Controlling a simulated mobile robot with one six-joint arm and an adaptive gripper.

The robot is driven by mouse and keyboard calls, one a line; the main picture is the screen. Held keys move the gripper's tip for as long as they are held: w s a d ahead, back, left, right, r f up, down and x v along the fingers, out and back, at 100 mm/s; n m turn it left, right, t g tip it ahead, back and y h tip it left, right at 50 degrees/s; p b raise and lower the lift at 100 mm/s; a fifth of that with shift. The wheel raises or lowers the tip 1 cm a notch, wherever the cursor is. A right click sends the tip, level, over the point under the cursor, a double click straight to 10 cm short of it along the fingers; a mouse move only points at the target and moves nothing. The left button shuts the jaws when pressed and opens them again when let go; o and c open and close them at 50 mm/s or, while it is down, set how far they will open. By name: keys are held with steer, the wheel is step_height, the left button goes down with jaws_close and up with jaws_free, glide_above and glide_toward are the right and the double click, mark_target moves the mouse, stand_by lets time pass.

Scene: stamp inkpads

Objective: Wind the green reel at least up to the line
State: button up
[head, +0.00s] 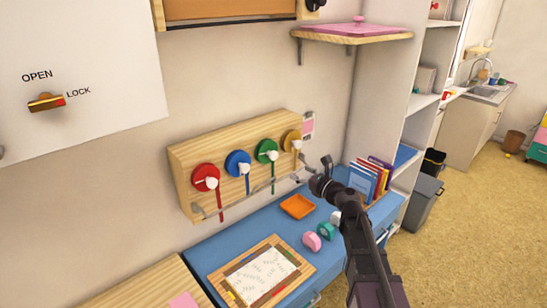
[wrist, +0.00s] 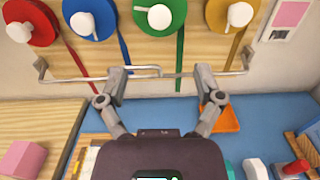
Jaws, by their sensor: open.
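The green reel (head: 263,146) is mounted on a wooden panel (head: 184,165) on the wall, between the blue reel (head: 232,158) and the yellow reel (head: 289,135). It has a white knob (head: 273,156) on its face. A green ribbon (wrist: 180,62) hangs from it, behind a thin metal bar (wrist: 90,78). The green reel also shows at the top of the wrist view (wrist: 178,24), cut off by the edge. My gripper (wrist: 160,74) is open and empty, below the green reel, with a finger to each side of its ribbon. I cannot make out the line.
The red reel (head: 203,173) is at the panel's left. On the blue table (head: 230,235) are an orange tray (head: 297,207), pink (head: 311,241) and green (head: 326,231) objects, a framed board (head: 222,273) and upright books (head: 362,183). A shelf (head: 345,37) overhangs above.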

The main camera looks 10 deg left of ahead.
mark_target(275, 157)
stand_by(0.3)
steer(key=x, duration=1.3)
steer(key=shift+w+a, duration=0.2)
steer(key=shift+a, duration=0.05)
steer(key=c, duration=1.2)
